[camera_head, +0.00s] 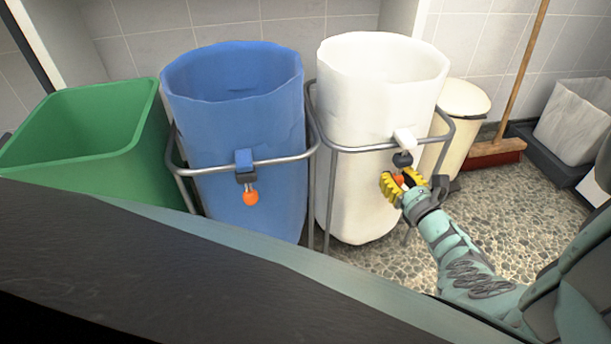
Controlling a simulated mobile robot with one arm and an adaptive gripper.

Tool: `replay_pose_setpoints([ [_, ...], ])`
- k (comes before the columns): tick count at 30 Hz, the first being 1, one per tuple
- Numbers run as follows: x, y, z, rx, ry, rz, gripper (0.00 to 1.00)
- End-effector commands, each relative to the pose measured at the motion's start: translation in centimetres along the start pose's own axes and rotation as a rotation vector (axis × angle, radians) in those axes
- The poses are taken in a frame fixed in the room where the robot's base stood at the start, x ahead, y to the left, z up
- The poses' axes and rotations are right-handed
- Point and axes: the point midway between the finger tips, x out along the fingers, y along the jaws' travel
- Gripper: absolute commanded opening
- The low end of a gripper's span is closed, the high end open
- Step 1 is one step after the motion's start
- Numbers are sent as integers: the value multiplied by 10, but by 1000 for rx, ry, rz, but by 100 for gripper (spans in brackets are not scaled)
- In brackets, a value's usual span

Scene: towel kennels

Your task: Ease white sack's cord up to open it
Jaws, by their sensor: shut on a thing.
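The white sack (365,95) hangs upright in a grey metal frame (357,149), right of centre, with its top rim wide. A white tab (404,139) sits at the frame's front rail, with a dark toggle (402,160) just below it. An orange ball (399,180) hangs under the toggle. My gripper (403,184), with yellow fingers, is shut on the orange ball in front of the sack. The fingers partly hide the ball, and the cord itself is too small to make out.
A blue sack (235,115) in a similar frame stands left, with its own orange ball (250,198). A green bin (85,130) is further left. A cream bin (463,110), a broom (495,150) and a grey container (575,118) stand right. Pebbled floor (500,225) is open at right.

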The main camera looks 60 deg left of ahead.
Motion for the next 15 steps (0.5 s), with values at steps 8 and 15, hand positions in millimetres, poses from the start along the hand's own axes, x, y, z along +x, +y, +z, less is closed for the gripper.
replay_pose_setpoints([
  [8, 0, -1, 28, 0, -5, -2, 0],
  [15, 1, -1, 29, 0, -13, 1, 0],
])
